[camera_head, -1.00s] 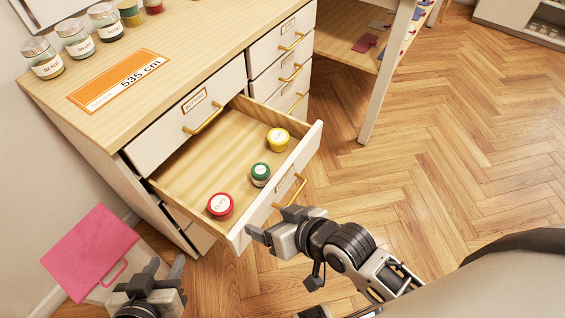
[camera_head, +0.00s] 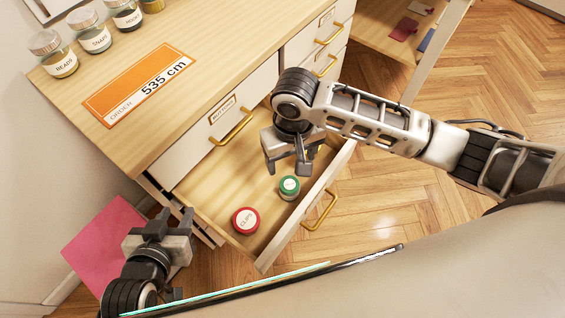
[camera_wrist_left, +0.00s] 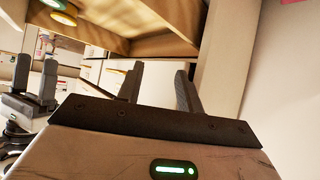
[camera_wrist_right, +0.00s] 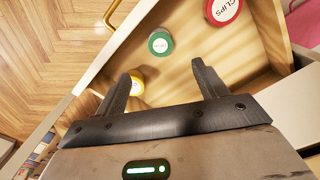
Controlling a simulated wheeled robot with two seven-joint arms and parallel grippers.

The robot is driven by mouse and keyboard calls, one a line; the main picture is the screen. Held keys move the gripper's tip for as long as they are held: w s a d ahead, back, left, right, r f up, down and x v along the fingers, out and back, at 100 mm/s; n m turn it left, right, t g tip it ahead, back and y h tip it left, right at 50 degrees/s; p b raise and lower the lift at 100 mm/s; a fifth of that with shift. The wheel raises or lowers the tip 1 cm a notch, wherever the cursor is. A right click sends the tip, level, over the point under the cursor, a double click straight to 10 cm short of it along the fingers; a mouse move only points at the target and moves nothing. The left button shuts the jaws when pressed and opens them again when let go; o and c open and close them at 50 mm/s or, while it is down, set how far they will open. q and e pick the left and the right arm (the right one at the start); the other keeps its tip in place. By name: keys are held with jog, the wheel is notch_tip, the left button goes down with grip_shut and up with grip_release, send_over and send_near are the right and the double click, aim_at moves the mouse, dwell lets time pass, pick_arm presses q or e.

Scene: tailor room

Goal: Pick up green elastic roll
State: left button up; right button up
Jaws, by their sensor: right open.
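The green roll (camera_head: 289,187) stands in the open drawer, right of a red-lidded "CLIPS" container (camera_head: 246,221). It also shows in the right wrist view (camera_wrist_right: 160,43), just ahead of the fingers. My right gripper (camera_head: 289,165) is open and empty above the drawer, behind the green roll in the head view. A yellow item (camera_wrist_right: 137,83) shows in the right wrist view near the left finger; in the head view my right arm hides it. My left gripper (camera_head: 175,213) is open and empty, outside the drawer at its left.
The drawer's front panel (camera_head: 306,212) and its brass handle (camera_head: 319,210) stick out towards me. The cabinet top (camera_head: 190,35) carries an orange "535 cm" card (camera_head: 140,84) and several jars. A pink item (camera_head: 105,243) is at lower left. Wooden floor lies open at right.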

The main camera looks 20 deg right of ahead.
aim_at(290, 185)
notch_tip(290, 185, down, 9)
jog(key=shift+f+b, duration=0.2)
jog(key=shift+b, duration=0.65)
jog(key=shift+f, duration=0.85)
notch_tip(290, 185, down, 4)
jog(key=shift+r+b, duration=0.1)
jog(key=shift+b, duration=0.45)
jog(key=shift+f, duration=0.4)
pick_arm(q)
jog(key=shift+s+d+f+n, duration=0.15)
jog(key=shift+s+d+f, duration=0.05)
jog(key=shift+f, duration=0.2)
jog(key=shift+s+d+f+n, duration=0.15)
jog(key=shift+s+f, duration=0.05)
jog(key=shift+f, duration=0.2)
pick_arm(e)
jog(key=c, duration=1.1)
